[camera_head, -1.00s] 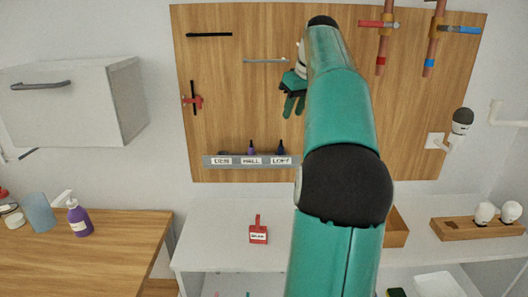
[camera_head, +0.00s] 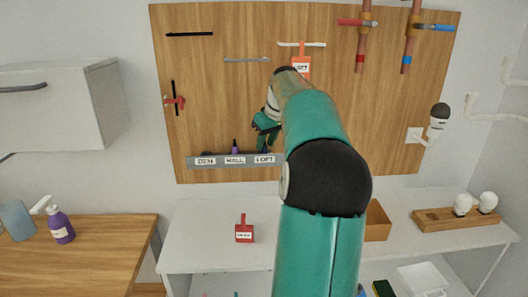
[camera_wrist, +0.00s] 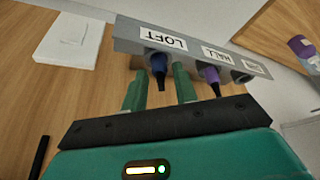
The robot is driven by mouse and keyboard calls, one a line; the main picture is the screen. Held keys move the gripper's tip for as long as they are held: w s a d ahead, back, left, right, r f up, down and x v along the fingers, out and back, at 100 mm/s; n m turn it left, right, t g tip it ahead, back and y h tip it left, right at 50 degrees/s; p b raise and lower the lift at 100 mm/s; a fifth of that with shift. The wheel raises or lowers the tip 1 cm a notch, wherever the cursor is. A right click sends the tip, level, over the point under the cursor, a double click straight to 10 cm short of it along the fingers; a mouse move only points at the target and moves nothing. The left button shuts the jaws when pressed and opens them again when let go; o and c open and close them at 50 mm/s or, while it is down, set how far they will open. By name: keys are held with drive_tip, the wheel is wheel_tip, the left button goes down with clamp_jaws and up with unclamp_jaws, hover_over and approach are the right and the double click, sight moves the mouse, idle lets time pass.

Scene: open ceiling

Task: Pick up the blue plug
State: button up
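The blue plug (camera_wrist: 159,67) sits in the grey rail by the LOFT label, with its dark tip pointing away from the rail in the wrist view. My gripper (camera_wrist: 159,78) is open, with one green finger on each side of the plug's tip and a small gap showing. In the head view my gripper (camera_head: 265,130) is at the right part of the rail (camera_head: 220,162), and it mostly hides the blue plug. A purple plug (camera_wrist: 210,76) sits beside it by the HALL label, just right of my fingers in the wrist view.
The third socket by the DEN label (camera_wrist: 255,67) shows a dark grey end. The wooden board (camera_head: 215,100) carries a red LOFT tag (camera_head: 301,65), hooks and copper pipes. A white counter (camera_head: 205,225) below holds a red tag (camera_head: 244,230).

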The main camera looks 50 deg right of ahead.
drive_tip(key=shift+w+d+f, duration=0.1)
drive_tip(key=shift+w+f, duration=0.05)
drive_tip(key=shift+f, duration=0.35)
drive_tip(key=shift+c, duration=0.2)
clamp_jaws()
drive_tip(key=shift+r, duration=0.15)
drive_tip(key=shift+r, duration=0.65)
drive_tip(key=s+a+r, duration=0.8)
drive_tip(key=s+r, duration=0.3)
drive_tip(key=shift+s+r, duration=0.2)
drive_tip(key=shift+s, duration=0.05)
